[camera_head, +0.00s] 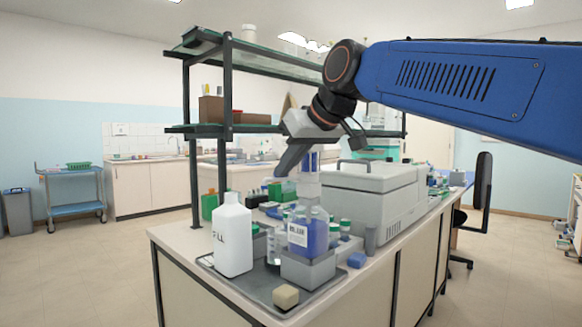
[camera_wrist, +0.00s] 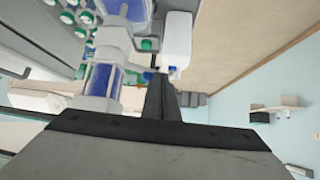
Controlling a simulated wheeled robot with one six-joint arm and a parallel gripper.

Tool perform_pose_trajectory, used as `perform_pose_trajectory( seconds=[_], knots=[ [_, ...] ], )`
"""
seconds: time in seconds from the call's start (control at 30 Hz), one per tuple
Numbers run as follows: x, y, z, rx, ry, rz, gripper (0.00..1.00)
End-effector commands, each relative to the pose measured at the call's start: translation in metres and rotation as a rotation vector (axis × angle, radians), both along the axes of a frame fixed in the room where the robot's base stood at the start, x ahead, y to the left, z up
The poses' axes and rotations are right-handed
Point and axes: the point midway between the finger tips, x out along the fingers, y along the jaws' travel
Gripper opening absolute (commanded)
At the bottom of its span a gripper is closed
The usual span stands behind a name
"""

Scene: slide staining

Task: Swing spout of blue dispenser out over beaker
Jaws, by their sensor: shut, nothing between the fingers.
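The blue dispenser (camera_head: 307,236) is a bottle of blue liquid with a white collar and an upright blue-and-white pump barrel (camera_head: 310,163). It stands in a grey block on the tray. In the wrist view its barrel (camera_wrist: 104,80) is left of my fingers, and a short spout (camera_wrist: 136,74) seems to reach from it toward them. A clear beaker (camera_head: 273,246) stands left of the bottle, partly hidden. My gripper (camera_head: 281,174) is shut and empty, pointing down-left beside the pump head. Its fingertips (camera_wrist: 161,80) look close to the spout; I cannot tell whether they touch.
A white bottle (camera_head: 232,236) stands at the left of the grey tray (camera_head: 263,291). A beige block (camera_head: 285,297) lies at the tray's front. Green-capped bottles crowd behind the dispenser. A large grey machine (camera_head: 375,195) stands to the right, with shelves (camera_head: 228,129) behind.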

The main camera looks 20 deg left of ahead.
Motion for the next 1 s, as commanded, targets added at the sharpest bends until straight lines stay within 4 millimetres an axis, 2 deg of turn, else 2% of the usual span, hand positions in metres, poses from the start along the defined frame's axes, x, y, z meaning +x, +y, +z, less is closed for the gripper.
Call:
perform_pose_trajectory(
  seconds=[0.47, 0.7, 1.0],
  knots=[
    [0.012, 0.022, -0.001, -0.001, 0.002, 0.001, 0.00],
    [0.018, 0.031, 0.000, -0.001, -0.001, -0.133, 0.00],
    [0.029, 0.039, 0.000, -0.001, -0.001, -0.166, 0.00]
  ],
)
